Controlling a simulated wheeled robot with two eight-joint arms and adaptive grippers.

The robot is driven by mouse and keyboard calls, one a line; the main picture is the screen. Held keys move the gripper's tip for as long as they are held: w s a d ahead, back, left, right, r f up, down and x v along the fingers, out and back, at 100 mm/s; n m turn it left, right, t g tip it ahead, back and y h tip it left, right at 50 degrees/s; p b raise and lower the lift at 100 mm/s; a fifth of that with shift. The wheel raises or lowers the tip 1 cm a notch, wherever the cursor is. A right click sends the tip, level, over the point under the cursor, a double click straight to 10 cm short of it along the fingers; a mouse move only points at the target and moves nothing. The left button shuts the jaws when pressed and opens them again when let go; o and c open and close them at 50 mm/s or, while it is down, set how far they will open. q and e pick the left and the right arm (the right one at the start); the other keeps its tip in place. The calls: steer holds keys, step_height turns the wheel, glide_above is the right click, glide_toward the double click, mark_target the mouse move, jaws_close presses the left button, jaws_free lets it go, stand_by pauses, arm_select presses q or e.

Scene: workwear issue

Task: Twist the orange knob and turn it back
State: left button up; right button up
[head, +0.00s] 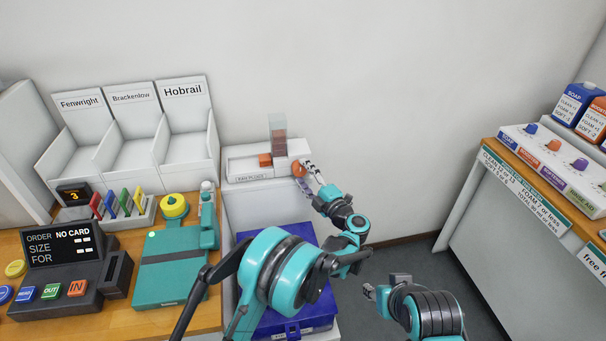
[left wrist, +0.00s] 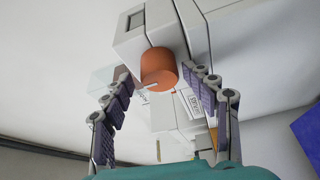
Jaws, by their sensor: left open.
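The orange knob (head: 298,169) sits on the right end of a white dispenser (head: 240,173) against the wall. In the left wrist view the knob (left wrist: 159,68) is a round orange cylinder with a pale mark at its lower edge. My left gripper (head: 310,174) is at the knob, and its fingers (left wrist: 158,92) are spread apart. The knob shows between and just beyond the fingertips, and I see no grip on it. My right gripper (head: 371,291) is low at the right of my left arm, small and partly hidden, so its jaw state is unclear.
A clear tube (head: 278,135) stands on the dispenser beside an orange block (head: 265,160). A blue case (head: 300,310) lies below, partly behind my left arm. The right counter carries another orange knob (head: 552,145). Clear floor lies between the counters.

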arm_select(q)
steer(key=v, duration=0.7)
steer(key=shift+s+d, duration=0.2)
